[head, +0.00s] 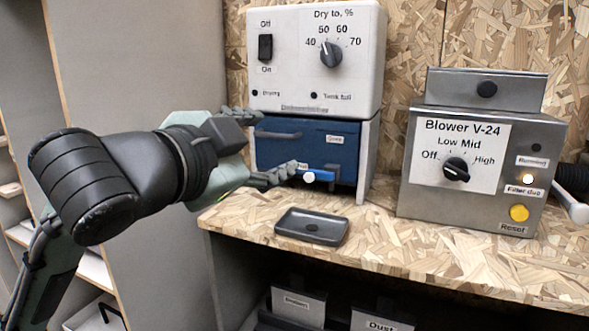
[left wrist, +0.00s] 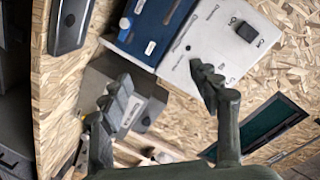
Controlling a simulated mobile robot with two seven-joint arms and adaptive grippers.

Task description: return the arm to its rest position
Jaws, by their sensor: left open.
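My left arm reaches in from the left in the head view. Its gripper (head: 268,146) is open, with its two fingers spread in front of the blue tank drawer (head: 338,140) of the white dryer unit (head: 360,90). In the left wrist view the gripper (left wrist: 163,85) also shows open, with nothing between its fingers. The blue drawer (left wrist: 160,22) and the white panel (left wrist: 225,45) lie beyond the fingers. I cannot tell whether a fingertip touches the drawer front. My right gripper is not in view.
A dark shallow tray (head: 312,227) lies on the chipboard shelf (head: 375,245) before the dryer. Labelled bins (head: 298,306) sit below. A grey panel (head: 140,60) stands behind my arm.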

